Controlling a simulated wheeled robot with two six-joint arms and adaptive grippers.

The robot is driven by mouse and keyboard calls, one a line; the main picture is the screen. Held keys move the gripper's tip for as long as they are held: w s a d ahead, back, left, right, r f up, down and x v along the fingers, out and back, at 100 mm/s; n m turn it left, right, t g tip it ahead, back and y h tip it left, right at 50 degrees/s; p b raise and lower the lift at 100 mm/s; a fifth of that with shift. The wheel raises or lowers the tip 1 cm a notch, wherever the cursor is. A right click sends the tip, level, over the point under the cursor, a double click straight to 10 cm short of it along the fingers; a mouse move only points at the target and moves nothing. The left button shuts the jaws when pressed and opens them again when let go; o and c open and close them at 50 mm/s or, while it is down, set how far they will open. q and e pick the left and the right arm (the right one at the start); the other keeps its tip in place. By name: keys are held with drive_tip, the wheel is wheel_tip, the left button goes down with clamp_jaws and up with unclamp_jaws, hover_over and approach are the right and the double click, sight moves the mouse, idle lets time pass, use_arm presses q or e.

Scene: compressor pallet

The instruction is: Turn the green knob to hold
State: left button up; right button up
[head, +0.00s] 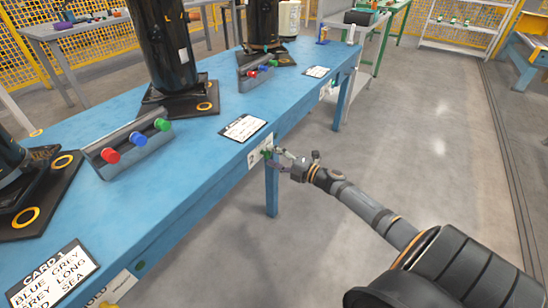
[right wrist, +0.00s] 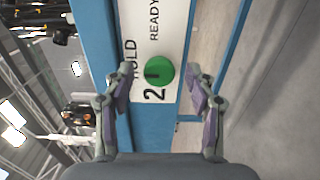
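The round green knob (right wrist: 159,71) sits on a white plate (right wrist: 174,50) marked HOLD, READY and 2, with its lettering turned sideways in the right wrist view. A dark mark on the knob's face lies toward its left side in that view. In the head view the knob (head: 267,153) is on the front edge of the blue table. My right gripper (right wrist: 160,92) is open, with one finger on each side of the knob and visible gaps between. In the head view the right gripper (head: 280,156) is at the table's front edge. My left gripper is not in view.
The blue table (head: 205,150) carries black cylinders on dark bases (head: 182,100) and a grey box with red, blue and green buttons (head: 130,145). Printed cards (head: 243,128) lie near its front edge. Another green knob (head: 140,265) is nearer on that edge. The floor at right is clear.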

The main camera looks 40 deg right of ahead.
drive_tip(key=v, duration=1.2)
idle(0.4)
